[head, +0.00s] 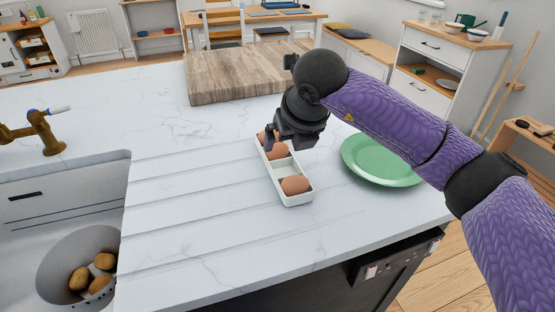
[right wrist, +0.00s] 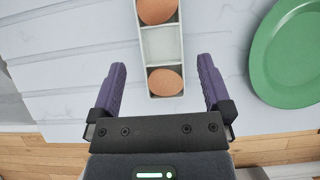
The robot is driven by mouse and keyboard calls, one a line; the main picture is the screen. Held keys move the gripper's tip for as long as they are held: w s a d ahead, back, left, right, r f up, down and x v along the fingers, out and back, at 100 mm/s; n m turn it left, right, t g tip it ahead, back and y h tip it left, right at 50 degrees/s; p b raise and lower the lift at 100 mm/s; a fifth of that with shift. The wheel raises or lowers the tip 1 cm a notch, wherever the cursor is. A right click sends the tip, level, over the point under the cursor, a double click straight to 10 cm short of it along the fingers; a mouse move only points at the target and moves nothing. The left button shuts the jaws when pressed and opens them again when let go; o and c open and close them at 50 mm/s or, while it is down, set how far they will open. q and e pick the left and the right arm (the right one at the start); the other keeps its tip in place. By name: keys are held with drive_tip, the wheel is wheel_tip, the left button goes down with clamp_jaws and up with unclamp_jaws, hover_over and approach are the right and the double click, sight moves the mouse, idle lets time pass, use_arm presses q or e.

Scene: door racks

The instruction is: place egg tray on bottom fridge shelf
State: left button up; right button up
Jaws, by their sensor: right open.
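A narrow white egg tray (head: 300,199) lies on the white marble counter, with brown eggs in some compartments and an empty compartment in the middle. An egg (head: 295,185) sits in its near end. The far part is partly hidden by my right gripper (head: 284,138), which is above it. In the right wrist view, the tray (right wrist: 162,45) runs between the two open, purple-padded fingers of my right gripper (right wrist: 162,66), with an egg (right wrist: 165,82) between them. My left gripper is not in view.
A green plate (head: 380,160) lies right of the tray. At left is a sink with a colander (head: 60,265) of potatoes and a brass faucet (head: 45,130). The front counter is clear. No fridge shelf is identifiable.

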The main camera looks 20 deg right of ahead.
sight(281, 161)
drive_tip(key=x, duration=0.3)
drive_tip(key=shift+s+d+f+b, duration=0.1)
drive_tip(key=shift+d+f+b, duration=0.05)
drive_tip(key=shift+f+b, duration=0.2)
drive_tip(key=b+x, duration=0.2)
drive_tip(key=x, duration=0.3)
drive_tip(key=shift+w+f, duration=0.25)
drive_tip(key=shift+f, duration=0.05)
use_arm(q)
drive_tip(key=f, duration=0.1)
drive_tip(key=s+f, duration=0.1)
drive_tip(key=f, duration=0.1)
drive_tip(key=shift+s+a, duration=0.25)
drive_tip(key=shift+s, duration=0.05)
use_arm(e)
drive_tip(key=shift+r, duration=0.1)
